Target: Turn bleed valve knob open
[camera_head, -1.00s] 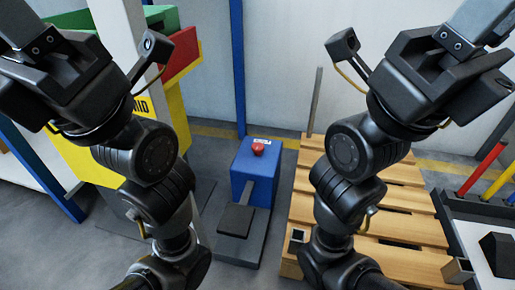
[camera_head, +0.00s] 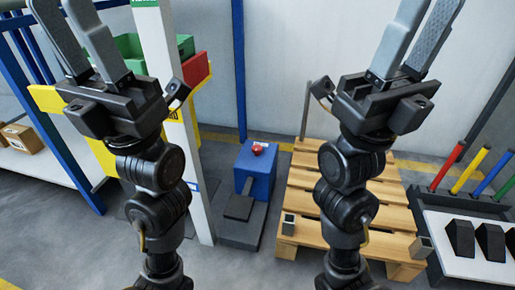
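No part that I can make out as a bleed valve knob is in view. A round red knob or button (camera_head: 258,149) sits on top of a blue box (camera_head: 255,170) on the floor, but I cannot tell what it controls. My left gripper (camera_head: 62,15) points up at the upper left, far from the blue box. My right gripper (camera_head: 427,20) points up at the upper right, in front of the wall. Each shows two grey fingers with a gap and nothing held between them; the tips are cut off by the top edge.
A wooden pallet (camera_head: 305,200) lies right of the blue box. A rack with coloured posts (camera_head: 468,172) stands at the far right. A white post (camera_head: 180,130) and a yellow stand with a green bin (camera_head: 128,46) are at left. A shelf holds cardboard boxes (camera_head: 22,137).

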